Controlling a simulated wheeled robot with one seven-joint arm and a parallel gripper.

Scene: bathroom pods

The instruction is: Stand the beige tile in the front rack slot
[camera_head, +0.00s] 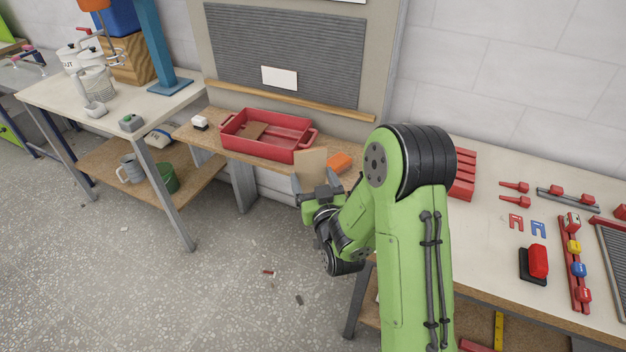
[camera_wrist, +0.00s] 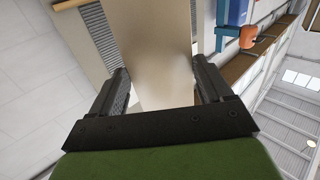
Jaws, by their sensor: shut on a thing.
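The beige tile (camera_head: 311,160) is upright in my gripper (camera_head: 320,194) near the front edge of the low wooden shelf, in front of the red tray's right end. In the wrist view the tile (camera_wrist: 155,45) stands between the two dark fingers of my gripper (camera_wrist: 161,80), which is shut on it. The tile's lower end is hidden by the gripper in the head view. A red ridged block (camera_head: 463,175) on the right bench may be the rack. My arm hides its left part, and I cannot tell its slots apart.
An orange block (camera_head: 339,162) lies right of the tile. A small white block (camera_head: 200,123) sits left of the tray. The right bench (camera_head: 480,225) carries red fittings and a black-and-red tool (camera_head: 536,262).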

